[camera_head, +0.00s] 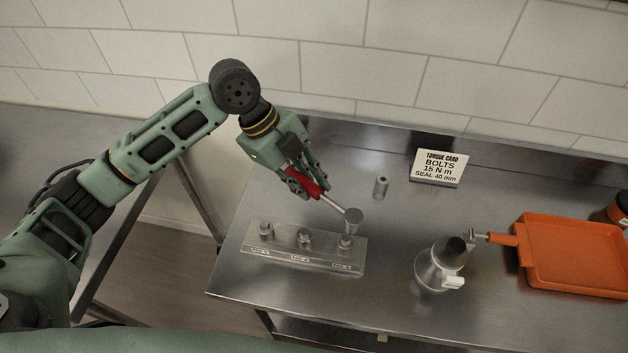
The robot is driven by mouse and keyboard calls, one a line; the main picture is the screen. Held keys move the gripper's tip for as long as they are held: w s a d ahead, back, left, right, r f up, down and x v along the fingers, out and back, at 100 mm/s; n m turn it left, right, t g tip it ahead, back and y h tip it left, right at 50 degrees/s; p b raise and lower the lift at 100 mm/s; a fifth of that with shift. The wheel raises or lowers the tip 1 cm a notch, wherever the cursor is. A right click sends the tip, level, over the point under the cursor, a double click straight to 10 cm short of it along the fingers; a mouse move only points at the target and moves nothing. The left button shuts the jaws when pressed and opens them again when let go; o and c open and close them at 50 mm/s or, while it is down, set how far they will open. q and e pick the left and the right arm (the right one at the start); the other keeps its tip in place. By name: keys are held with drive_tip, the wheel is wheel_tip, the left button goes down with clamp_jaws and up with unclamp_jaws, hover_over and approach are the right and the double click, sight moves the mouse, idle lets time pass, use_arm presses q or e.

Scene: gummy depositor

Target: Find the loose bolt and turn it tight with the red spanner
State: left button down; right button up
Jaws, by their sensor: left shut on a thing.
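My left gripper (308,181) is shut on the red handle of the spanner (330,203). The spanner's metal shaft slants down to the right and ends in a round steel head. A steel plate (290,257) with a row of three bolts lies on the bench below. The left bolt (264,230), the middle bolt (304,237) and the right bolt (345,243) stand upright in it. The spanner head shows just above the right bolt in the picture; I cannot tell whether they touch. Which bolt is loose is not clear.
A card (439,167) reading "BOLTS 15 N m" stands at the back of the steel bench (390,290). A small metal cylinder (381,187) stands left of it. A tiled wall rises behind.

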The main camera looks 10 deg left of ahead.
use_arm(q)
drive_tip(key=shift+a, duration=0.35)
drive_tip(key=shift+r+p, duration=0.1)
drive_tip(key=shift+p, duration=0.3)
drive_tip(key=shift+d+f+b, duration=0.1)
drive_tip(key=shift+f+b, duration=0.25)
drive_tip(key=shift+f, duration=1.25)
drive_tip(key=shift+f+b, duration=0.4)
drive_tip(key=shift+f, duration=0.3)
use_arm(e)
drive_tip(key=shift+a+f, duration=0.25)
drive_tip(key=shift+f, duration=0.05)
use_arm(q)
drive_tip(key=shift+f, duration=0.15)
use_arm(e)
drive_tip(key=shift+a, duration=0.35)
